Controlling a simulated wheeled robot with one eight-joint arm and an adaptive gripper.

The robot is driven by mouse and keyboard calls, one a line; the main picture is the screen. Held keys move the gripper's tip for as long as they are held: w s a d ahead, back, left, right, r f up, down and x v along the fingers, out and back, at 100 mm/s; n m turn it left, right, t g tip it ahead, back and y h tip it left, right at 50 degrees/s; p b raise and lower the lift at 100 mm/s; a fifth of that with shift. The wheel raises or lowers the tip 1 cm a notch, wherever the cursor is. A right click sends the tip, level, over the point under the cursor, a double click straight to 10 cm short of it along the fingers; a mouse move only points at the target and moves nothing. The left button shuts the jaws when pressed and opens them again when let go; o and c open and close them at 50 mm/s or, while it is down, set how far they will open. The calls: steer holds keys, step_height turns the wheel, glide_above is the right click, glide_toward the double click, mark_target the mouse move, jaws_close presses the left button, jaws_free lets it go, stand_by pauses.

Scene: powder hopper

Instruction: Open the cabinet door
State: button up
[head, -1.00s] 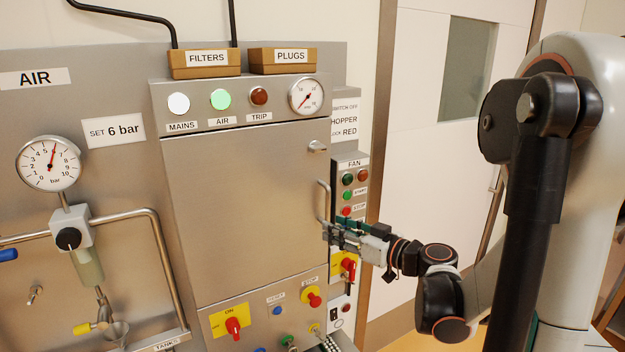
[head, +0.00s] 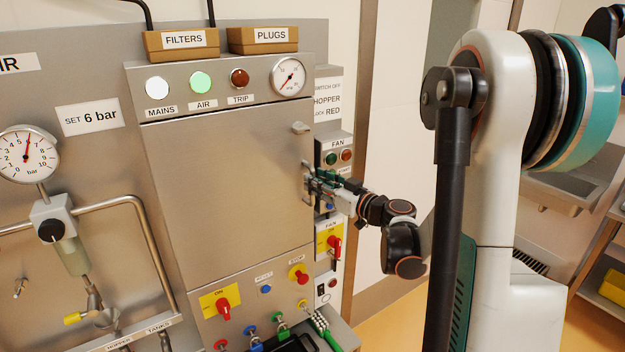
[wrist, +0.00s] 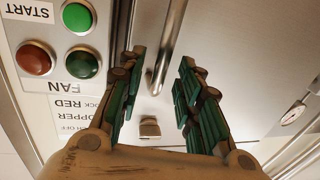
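The cabinet door (head: 225,200) is a plain grey metal panel and appears shut. Its vertical bar handle (head: 306,192) is at the door's right edge, partly hidden by my gripper (head: 313,178). In the wrist view the handle (wrist: 168,48) stands between the two green-padded fingers of my gripper (wrist: 158,82). The fingers are apart, with a visible gap on each side of the bar. A small metal turn latch (head: 300,128) sits on the door above the handle, and it also shows in the wrist view (wrist: 149,128).
The fan button box (head: 338,155) stands close to the right of the handle. Below the door are a red-on-yellow switch (head: 223,308) and a stop button (head: 298,273). A second red switch (head: 334,245) is under my wrist. Boxes labelled filters (head: 181,42) and plugs (head: 263,38) sit on top.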

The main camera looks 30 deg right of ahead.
steer(key=shift+x, duration=1.3)
steer(key=shift+c, duration=0.6)
jaws_close()
steer(key=shift+s, duration=0.15)
